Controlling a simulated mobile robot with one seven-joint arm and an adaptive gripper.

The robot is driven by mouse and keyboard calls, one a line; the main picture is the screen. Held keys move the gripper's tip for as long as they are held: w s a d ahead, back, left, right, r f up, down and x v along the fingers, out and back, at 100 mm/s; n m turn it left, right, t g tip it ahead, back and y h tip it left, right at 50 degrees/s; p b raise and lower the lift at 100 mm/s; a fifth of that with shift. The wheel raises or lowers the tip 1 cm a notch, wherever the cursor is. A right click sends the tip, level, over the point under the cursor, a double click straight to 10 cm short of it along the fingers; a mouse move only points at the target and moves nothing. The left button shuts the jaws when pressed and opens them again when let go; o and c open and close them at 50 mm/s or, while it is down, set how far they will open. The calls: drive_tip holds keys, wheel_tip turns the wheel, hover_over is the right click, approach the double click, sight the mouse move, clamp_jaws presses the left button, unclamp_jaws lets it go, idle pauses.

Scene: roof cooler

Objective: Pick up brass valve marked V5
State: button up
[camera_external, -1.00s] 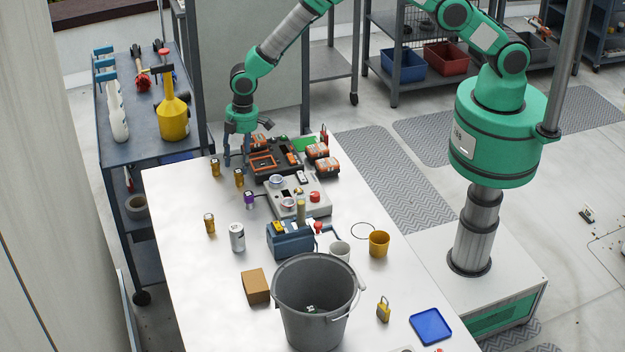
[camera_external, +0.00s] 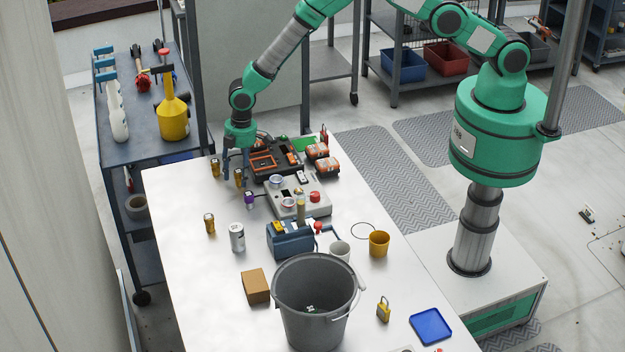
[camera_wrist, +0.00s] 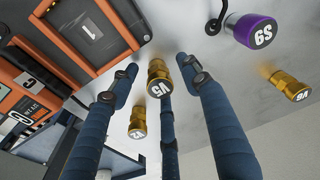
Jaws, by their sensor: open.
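The brass valve marked V5 (camera_wrist: 159,88) stands between my spread fingers in the wrist view, its label facing the camera. In the external view this valve (camera_external: 239,178) is on the white table, partly hidden by my fingers. My gripper (camera_external: 236,172) points down over it near the table's far left part. In the wrist view my gripper (camera_wrist: 157,66) is open, with blue fingers on both sides of the valve and one below it. I cannot tell whether any finger touches it.
A purple-capped item (camera_wrist: 255,32) is at upper right. An orange-and-black case (camera_wrist: 90,35) is close on the left. A bucket (camera_external: 315,300) stands toward the front.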

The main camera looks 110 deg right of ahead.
sight(238, 171)
clamp_jaws()
drive_tip(key=shift+r, duration=0.15)
idle(0.4)
drive_tip(key=shift+r+b, duration=0.3)
drive_tip(key=shift+r, duration=4.6)
